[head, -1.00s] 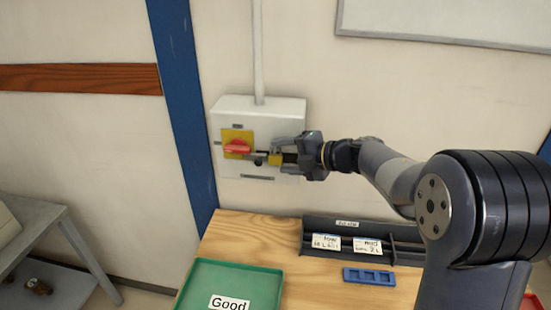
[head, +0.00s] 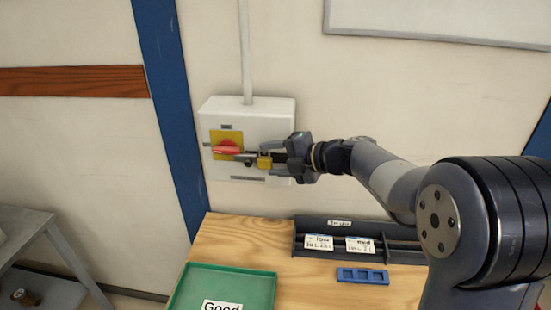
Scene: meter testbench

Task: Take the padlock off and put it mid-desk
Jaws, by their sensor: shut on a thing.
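The padlock (head: 264,162) is a small yellow body at the right of the red switch handle (head: 226,150) on the white wall box (head: 220,112). My gripper (head: 277,157) reaches in from the right and is shut on the padlock. The padlock is in front of the box. I cannot tell whether its shackle is still through the switch's hasp. The desk (head: 225,236) is a wooden top below the box.
A green tray (head: 190,290) labelled "Good" is at the desk's front left. A dark labelled rack (head: 300,252) stands at the back right, with a blue slotted block (head: 362,276) in front of it. Bare wood lies between tray and rack.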

